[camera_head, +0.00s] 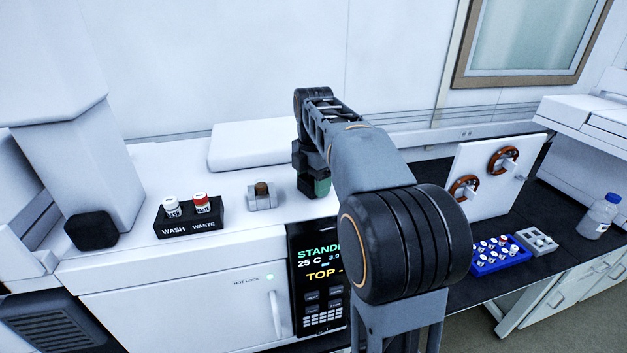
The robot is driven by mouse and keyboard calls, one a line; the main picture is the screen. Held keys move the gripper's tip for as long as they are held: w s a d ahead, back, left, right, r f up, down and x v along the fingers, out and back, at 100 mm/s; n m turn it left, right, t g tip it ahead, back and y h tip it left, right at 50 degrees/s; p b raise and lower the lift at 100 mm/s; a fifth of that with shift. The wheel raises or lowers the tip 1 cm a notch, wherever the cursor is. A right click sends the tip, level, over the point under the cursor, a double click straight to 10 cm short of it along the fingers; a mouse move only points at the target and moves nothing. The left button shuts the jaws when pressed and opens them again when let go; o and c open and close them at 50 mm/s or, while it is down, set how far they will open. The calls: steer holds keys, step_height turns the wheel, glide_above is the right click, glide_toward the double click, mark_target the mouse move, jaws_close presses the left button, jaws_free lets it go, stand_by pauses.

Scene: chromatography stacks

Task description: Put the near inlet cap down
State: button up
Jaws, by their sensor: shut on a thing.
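My gripper (308,178) is over the right part of the white instrument top, left of my grey and black arm. It points down and is shut on a green piece, taken to be the near inlet cap (322,187). Only part of the cap shows below the dark gripper body. I cannot tell whether the cap touches the surface. Left of the gripper, a small grey inlet block (262,201) with a brown round top (261,187) stands on the instrument top (235,228).
A black rack (188,229) holds a white-capped and a red-capped vial at left. A raised white box (255,146) stands behind. On the dark bench at right are a blue vial tray (498,266), a grey tray (538,252) and a bottle (600,218).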

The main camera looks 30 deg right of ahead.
steer(key=shift+f, duration=0.2)
steer(key=o, duration=0.9)
steer(key=shift+r, duration=0.1)
step_height(320, 180, up, 12)
steer(key=shift+r+p, duration=0.15)
steer(key=shift+p, duration=0.4)
